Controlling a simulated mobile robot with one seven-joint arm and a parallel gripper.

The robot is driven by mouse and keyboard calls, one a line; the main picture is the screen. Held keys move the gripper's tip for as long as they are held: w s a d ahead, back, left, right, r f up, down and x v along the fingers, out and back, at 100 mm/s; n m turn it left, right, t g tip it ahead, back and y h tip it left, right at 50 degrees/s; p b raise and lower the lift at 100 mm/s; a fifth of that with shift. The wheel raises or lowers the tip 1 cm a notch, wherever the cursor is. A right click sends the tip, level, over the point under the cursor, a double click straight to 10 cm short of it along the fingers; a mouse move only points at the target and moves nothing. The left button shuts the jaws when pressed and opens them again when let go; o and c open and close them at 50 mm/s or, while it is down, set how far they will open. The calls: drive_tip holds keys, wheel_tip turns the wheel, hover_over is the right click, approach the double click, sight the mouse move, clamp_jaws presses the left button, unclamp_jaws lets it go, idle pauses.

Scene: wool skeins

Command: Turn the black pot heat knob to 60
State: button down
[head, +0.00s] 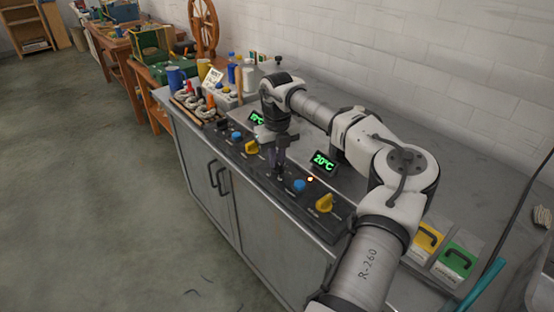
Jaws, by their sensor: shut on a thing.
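A long dark control panel (240,157) runs along the front edge of the grey metal counter. My gripper (278,167) points down over the middle of the panel, between its two sets of blue and yellow knobs. It is shut on a small dark knob there, which the fingers mostly hide; its pointer and scale cannot be read.
A blue knob (299,186) and a yellow knob (324,203) sit right of my gripper; another yellow knob (252,147) and blue knob (236,136) sit left. Skeins and bottles crowd the far left end.

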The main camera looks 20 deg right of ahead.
drive_tip(key=shift+m+b, duration=0.3)
drive_tip(key=shift+m, duration=1.1)
drive_tip(key=c, duration=1.4)
unclamp_jaws()
drive_tip(key=shift+c, duration=0.2)
drive_tip(key=shift+r, duration=0.1)
wheel_tip(320, 180, up, 14)
drive_tip(key=b, duration=0.1)
drive_tip(key=shift+b, duration=0.4)
